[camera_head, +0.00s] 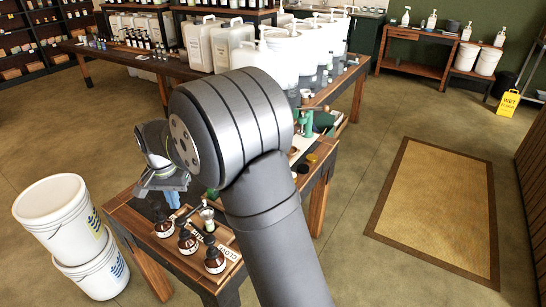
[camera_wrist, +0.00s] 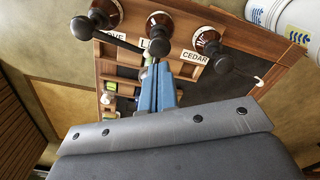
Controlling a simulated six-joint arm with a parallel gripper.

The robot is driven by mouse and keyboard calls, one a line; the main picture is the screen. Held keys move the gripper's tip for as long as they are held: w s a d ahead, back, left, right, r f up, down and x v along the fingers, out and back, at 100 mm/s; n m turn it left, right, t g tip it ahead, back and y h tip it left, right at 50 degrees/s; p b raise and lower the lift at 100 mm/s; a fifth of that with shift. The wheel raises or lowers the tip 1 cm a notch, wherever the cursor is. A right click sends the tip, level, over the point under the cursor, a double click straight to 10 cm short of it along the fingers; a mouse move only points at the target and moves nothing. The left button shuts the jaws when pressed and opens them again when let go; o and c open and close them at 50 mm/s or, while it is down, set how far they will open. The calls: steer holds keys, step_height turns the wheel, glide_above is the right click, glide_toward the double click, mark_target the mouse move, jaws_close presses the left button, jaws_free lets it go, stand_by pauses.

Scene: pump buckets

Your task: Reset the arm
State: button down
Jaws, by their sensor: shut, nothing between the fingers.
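My gripper (camera_head: 172,201) is at the left in the head view, above the left end of the near wooden table (camera_head: 262,240). Its blue fingers also show in the wrist view (camera_wrist: 157,75), pressed together with nothing between them. My grey arm crosses the middle of the head view and hides part of the table. In the wrist view, a label reading CEDAR (camera_wrist: 195,57) lies near the bottles.
White buckets (camera_head: 75,228) are stacked on the floor left of the table. Large white jugs (camera_head: 205,45) and white pump buckets (camera_head: 290,52) stand on the long table behind. A yellow wet-floor sign (camera_head: 508,103) stands at right. The floor around the mat (camera_head: 437,207) is clear.

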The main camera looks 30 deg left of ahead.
mark_target(180, 220)
steer(key=shift+f, duration=2.8)
